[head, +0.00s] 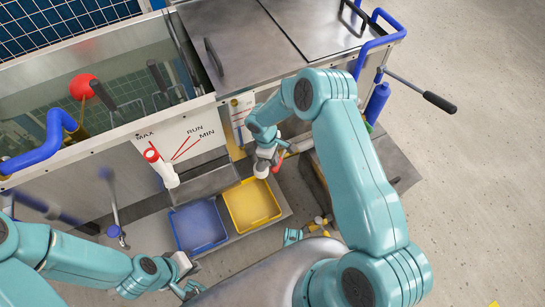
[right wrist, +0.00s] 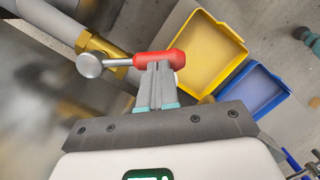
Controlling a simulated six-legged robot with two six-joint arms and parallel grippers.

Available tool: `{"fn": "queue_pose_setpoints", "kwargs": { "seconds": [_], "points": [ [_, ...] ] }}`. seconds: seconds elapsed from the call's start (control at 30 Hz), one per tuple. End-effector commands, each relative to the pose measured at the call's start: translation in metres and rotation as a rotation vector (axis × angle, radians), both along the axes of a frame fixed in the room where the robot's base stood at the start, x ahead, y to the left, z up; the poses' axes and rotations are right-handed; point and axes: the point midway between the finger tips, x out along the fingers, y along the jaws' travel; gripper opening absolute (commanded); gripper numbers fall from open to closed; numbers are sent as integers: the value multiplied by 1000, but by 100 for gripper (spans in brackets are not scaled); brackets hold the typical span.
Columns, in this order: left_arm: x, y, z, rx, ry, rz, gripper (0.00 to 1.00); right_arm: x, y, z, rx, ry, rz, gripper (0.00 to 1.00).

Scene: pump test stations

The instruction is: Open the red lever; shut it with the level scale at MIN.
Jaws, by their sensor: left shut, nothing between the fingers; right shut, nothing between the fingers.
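The red lever (right wrist: 172,58) is on a brass valve (right wrist: 98,48) at the end of a grey pipe in the right wrist view. Its handle points right, at an angle to the pipe. It also shows in the head view (head: 279,163), partly hidden by my right gripper. My right gripper (right wrist: 158,70) is shut and empty, its fingertips at the lever's side; whether they touch it is unclear. The level scale (head: 180,140) is a white panel with MAX, RUN and MIN and red lines. A red ball (head: 83,87) is in the tank. My left gripper (head: 188,287) is shut and empty at lower left.
A blue tray (head: 198,226) and a yellow tray (head: 252,204) stand below the scale. A white tube with a red top (head: 160,165) leans before the panel. Blue rails (head: 45,145) edge the station. Open floor (head: 480,170) lies at right.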

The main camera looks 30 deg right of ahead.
Motion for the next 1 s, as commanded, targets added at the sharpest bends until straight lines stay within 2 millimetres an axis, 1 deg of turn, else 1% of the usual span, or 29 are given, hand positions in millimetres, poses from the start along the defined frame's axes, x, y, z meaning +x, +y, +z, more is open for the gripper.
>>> {"fn": "queue_pose_setpoints", "kwargs": {
  "seconds": [0.17, 0.37, 0.73, 1.0],
  "points": [
    [0, 0, -1, 0, 0, 0, 0, -5, -2, -1, 0, 1, 51, 0],
    [0, 0, -5, 0, 0, 0, 0, -14, -8, -1, 0, 2, 170, 0],
    [0, 0, -19, 0, 0, 0, 0, -35, -29, -2, 1, 2, 498, 0],
    [0, 0, -27, 0, 0, 0, 0, -43, -44, -2, -1, 2, 686, 0]
  ]
}}
